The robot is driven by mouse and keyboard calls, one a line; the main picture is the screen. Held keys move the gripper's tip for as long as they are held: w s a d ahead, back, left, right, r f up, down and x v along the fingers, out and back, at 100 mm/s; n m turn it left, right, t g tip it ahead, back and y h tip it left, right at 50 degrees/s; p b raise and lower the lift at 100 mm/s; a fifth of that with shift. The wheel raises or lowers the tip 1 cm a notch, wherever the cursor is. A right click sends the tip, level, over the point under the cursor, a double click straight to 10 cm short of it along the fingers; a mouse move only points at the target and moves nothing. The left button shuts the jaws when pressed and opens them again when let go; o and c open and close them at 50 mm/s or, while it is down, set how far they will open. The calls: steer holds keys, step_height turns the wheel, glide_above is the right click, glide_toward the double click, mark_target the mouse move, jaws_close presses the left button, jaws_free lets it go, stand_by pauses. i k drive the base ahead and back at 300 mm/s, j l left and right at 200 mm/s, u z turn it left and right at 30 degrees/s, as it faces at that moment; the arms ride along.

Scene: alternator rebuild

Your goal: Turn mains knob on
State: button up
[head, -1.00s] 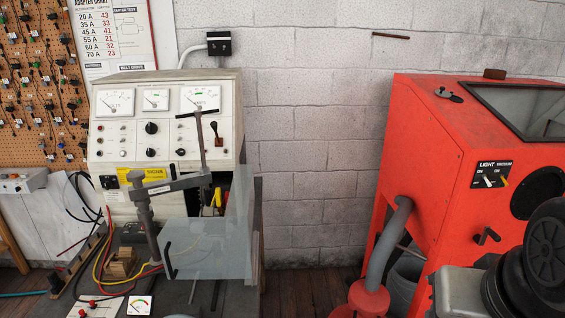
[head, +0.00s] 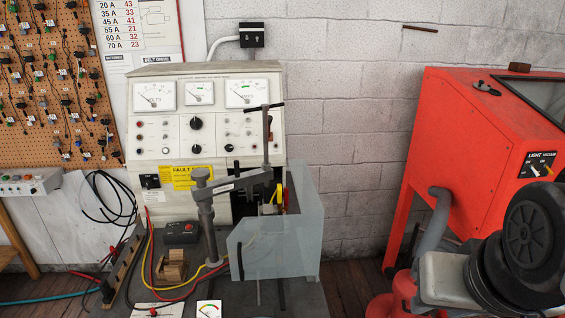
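The cream test bench (head: 210,115) with three dials stands against the wall, left of centre. Its panel has a large black knob (head: 196,122) in the upper row and smaller knobs around it. A black rotary switch (head: 150,181) sits at the panel's lower left, beside a yellow label (head: 190,177). A black switch box (head: 252,35) is on the wall above, with a conduit running from it. No lettering I can read marks which one is the mains knob.
A clear guard (head: 262,250) and a grey clamp post (head: 208,235) stand before the bench panel. Red and yellow leads and a small black box (head: 181,232) lie on the benchtop. A red cabinet (head: 455,150) stands at right, with bare wall between.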

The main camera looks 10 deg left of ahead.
mark_target(149, 184)
steer(key=k+j, duration=0.1)
steer(key=j, duration=1.55)
steer(key=k+j, duration=0.15)
steer(key=j, duration=0.65)
steer(key=k+j, duration=0.1)
steer(key=j, duration=0.7)
steer(key=k+j, duration=0.1)
steer(key=j, duration=0.75)
